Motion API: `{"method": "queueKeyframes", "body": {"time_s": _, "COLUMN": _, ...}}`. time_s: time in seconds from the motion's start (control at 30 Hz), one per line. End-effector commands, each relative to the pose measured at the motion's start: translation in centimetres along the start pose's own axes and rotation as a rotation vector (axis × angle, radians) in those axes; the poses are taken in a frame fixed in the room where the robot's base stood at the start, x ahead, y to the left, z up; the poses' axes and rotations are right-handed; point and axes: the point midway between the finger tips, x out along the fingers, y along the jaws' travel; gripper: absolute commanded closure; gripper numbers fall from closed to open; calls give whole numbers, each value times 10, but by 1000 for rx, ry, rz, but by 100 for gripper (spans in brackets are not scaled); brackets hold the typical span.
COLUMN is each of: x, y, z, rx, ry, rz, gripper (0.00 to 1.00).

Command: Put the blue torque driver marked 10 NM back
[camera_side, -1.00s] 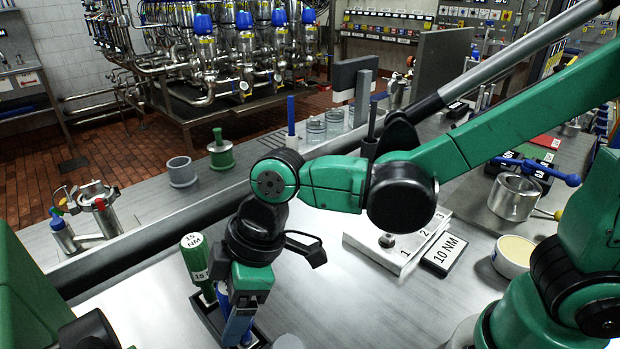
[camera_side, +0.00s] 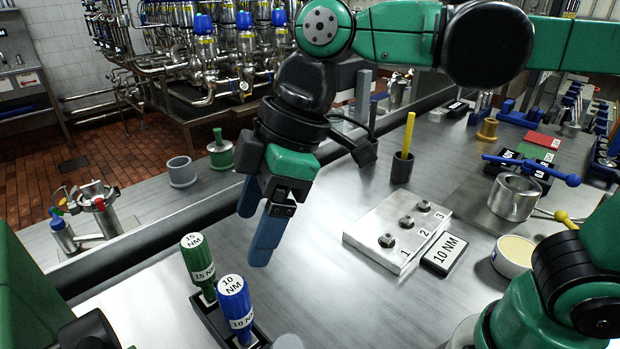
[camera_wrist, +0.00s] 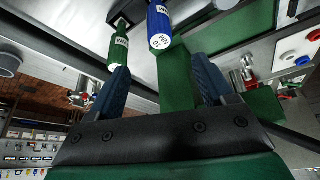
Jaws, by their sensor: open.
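The blue torque driver marked 10 NM (camera_side: 235,305) stands upright in a dark holder (camera_side: 262,338) at the front left of the bench. The green driver marked 15 NM (camera_side: 198,262) stands beside it in the same holder. My gripper (camera_side: 255,240) is open and empty, above and to the right of the drivers, with its blue fingers pointing down. In the wrist view, the blue driver (camera_wrist: 159,28) shows beyond the space between the open fingers (camera_wrist: 165,85), and the green driver (camera_wrist: 118,50) is beyond the left finger. Nothing is between the fingers.
A metal block (camera_side: 385,250) with several bolts numbered 1, 2, 3 stands to the right, with a 10 NM plate (camera_side: 444,254) beside it. A dark cup with a yellow rod (camera_side: 404,165) is behind. A steel pot (camera_side: 515,197) stands farther right. The bench between holder and block is clear.

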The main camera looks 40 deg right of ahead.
Motion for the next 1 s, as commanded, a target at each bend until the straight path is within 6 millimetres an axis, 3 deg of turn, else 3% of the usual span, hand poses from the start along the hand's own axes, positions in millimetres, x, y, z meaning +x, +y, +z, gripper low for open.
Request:
{"method": "queueKeyframes", "body": {"time_s": 0.13, "x": -10, "y": 1, "z": 2, "rx": 12, "ry": 1, "rz": 6, "gripper": 25}}
{"method": "queueKeyframes", "body": {"time_s": 0.2, "x": -10, "y": 12, "z": 15, "rx": 99, "ry": 7, "rz": 53, "gripper": 25}}
{"method": "queueKeyframes", "body": {"time_s": 0.27, "x": -7, "y": 29, "z": 38, "rx": 250, "ry": 23, "rz": 135, "gripper": 25}}
{"method": "queueKeyframes", "body": {"time_s": 0.4, "x": 1, "y": 67, "z": 108, "rx": 675, "ry": 99, "rz": 374, "gripper": 25}}
{"method": "queueKeyframes", "body": {"time_s": 0.53, "x": 5, "y": 81, "z": 151, "rx": 920, "ry": 171, "rz": 518, "gripper": 25}}
{"method": "queueKeyframes", "body": {"time_s": 0.63, "x": 6, "y": 84, "z": 162, "rx": 982, "ry": 193, "rz": 554, "gripper": 25}}
{"method": "queueKeyframes", "body": {"time_s": 1.0, "x": 5, "y": 84, "z": 160, "rx": 981, "ry": 194, "rz": 551, "gripper": 25}}
